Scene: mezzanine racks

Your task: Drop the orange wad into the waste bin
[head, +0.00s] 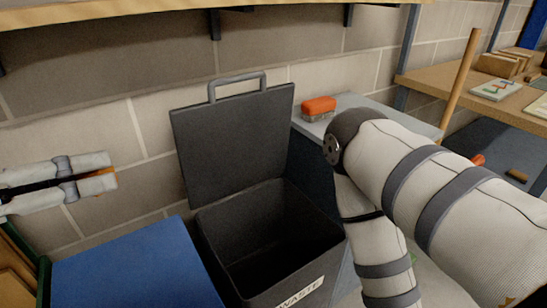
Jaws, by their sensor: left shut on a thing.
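My left gripper (108,179) comes in from the left edge, level, with its fingertips toward the bin. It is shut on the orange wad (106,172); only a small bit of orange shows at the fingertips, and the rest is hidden. The dark grey waste bin (214,237) stands open at the lower middle, with its lid (232,145) raised against the wall and a "WASTE" label (300,292) on its front. The gripper is left of the bin and apart from it. My right arm fills the right side; its gripper is out of view.
A blue surface (135,268) lies left of the bin. On the grey top (368,110) to the right is an orange and metallic block (319,109). A wooden bench (440,83) with several wooden pieces stands at the far right. A shelf (75,14) runs overhead.

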